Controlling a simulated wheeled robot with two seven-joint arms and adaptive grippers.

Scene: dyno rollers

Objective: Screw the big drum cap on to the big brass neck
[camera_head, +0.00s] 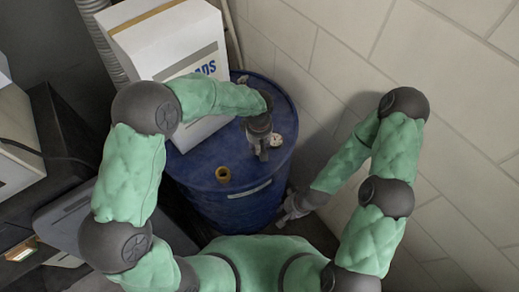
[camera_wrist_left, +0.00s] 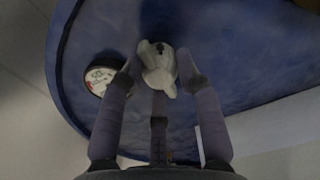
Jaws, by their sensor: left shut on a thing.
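A brass neck (camera_head: 223,174) stands open on the near left part of the blue drum's top (camera_head: 203,160). My left gripper (camera_head: 262,153) points down over the right half of the drum top, to the right of that neck. In the left wrist view its fingers (camera_wrist_left: 158,85) are shut on a pale, lobed cap (camera_wrist_left: 158,65). I cannot tell whether the cap is touching the drum top. The neck is not clearly visible in the wrist view. My right gripper (camera_head: 291,207) hangs low beside the drum's right side; its jaws are too small to read.
A white-faced round disc (camera_wrist_left: 100,78) with a dark rim lies near the drum's edge; it also shows in the head view (camera_head: 277,140). A white box (camera_head: 165,45) stands at the drum's back left. A pale block wall (camera_head: 330,60) closes off the right.

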